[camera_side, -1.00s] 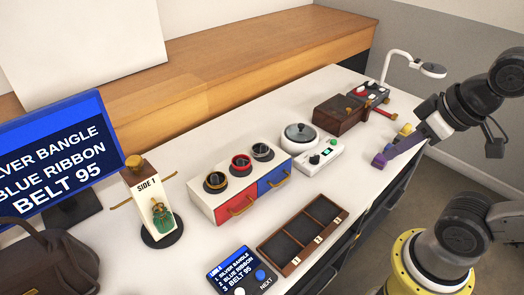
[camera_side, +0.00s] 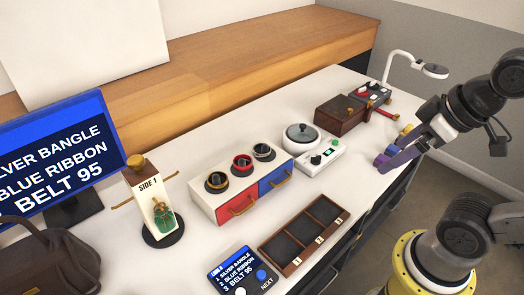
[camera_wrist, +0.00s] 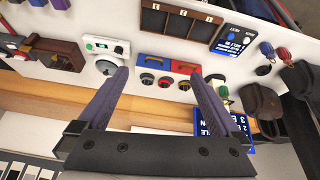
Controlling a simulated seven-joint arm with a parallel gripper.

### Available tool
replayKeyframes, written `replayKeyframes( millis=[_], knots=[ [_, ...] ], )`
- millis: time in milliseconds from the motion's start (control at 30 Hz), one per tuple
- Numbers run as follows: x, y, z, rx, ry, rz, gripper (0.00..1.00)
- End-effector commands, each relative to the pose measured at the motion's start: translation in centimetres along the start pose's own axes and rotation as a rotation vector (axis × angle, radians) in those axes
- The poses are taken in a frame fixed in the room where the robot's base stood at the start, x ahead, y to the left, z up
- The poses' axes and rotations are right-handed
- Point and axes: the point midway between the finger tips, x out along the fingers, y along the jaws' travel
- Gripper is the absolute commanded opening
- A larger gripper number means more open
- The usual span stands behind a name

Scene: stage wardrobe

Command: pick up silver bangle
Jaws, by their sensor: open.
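Three ring-shaped bangles sit on round dark stands on top of a small drawer box. The right one (camera_side: 262,151) looks greyish-silver, the middle one (camera_side: 241,163) is red, and the left one (camera_side: 216,181) is gold-brown; the finish is hard to tell at this size. In the wrist view the greyish one (camera_wrist: 147,78) is leftmost of the three. My gripper (camera_side: 386,156) is open and empty, over the right part of the table, well apart from the bangles. Its two purple fingers (camera_wrist: 160,75) frame the drawer box in the wrist view.
The drawer box (camera_side: 203,203) has a red and a blue drawer. A round lidded device (camera_side: 300,137) and a brown box (camera_side: 334,118) stand between it and my gripper. A compartment tray (camera_side: 325,236) lies in front.

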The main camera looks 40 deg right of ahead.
Motion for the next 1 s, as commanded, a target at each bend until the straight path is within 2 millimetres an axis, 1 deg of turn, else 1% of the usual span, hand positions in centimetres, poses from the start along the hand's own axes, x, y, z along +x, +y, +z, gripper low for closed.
replayKeyframes(
  millis=[67, 167, 267, 367, 400, 467, 533, 600, 667, 700, 767, 800, 867, 900, 967, 1000],
  knots=[
    [-0.5, 0.0, -0.4, -0.103, 0.003, 0.000, 1.00],
    [-2.1, 0.2, -2.4, -0.266, 0.030, 0.007, 1.00],
    [-3.4, 0.5, -5.2, -0.436, 0.030, 0.010, 1.00],
    [-4.2, 0.9, -8.7, -0.614, 0.015, 0.008, 1.00],
    [-4.3, 1.1, -10.3, -0.685, 0.005, 0.004, 1.00],
    [-4.2, 1.4, -12.6, -0.787, -0.011, -0.003, 1.00],
    [-3.8, 1.7, -15.3, -0.901, -0.032, -0.017, 1.00],
    [-2.9, 2.1, -18.0, -1.009, -0.054, -0.034, 1.00],
    [-1.9, 2.4, -20.3, -1.096, -0.073, -0.051, 1.00],
    [-1.1, 2.6, -21.7, -1.150, -0.086, -0.064, 1.00],
    [0.4, 2.9, -23.6, -1.224, -0.104, -0.085, 1.00],
    [1.5, 3.0, -24.9, -1.270, -0.117, -0.101, 1.00],
    [3.4, 3.3, -26.6, -1.333, -0.135, -0.124, 1.00],
    [4.8, 3.5, -27.6, -1.371, -0.149, -0.143, 1.00],
    [7.0, 3.8, -29.0, -1.422, -0.167, -0.170, 1.00],
    [8.6, 3.9, -29.8, -1.452, -0.180, -0.190, 1.00]
  ],
)
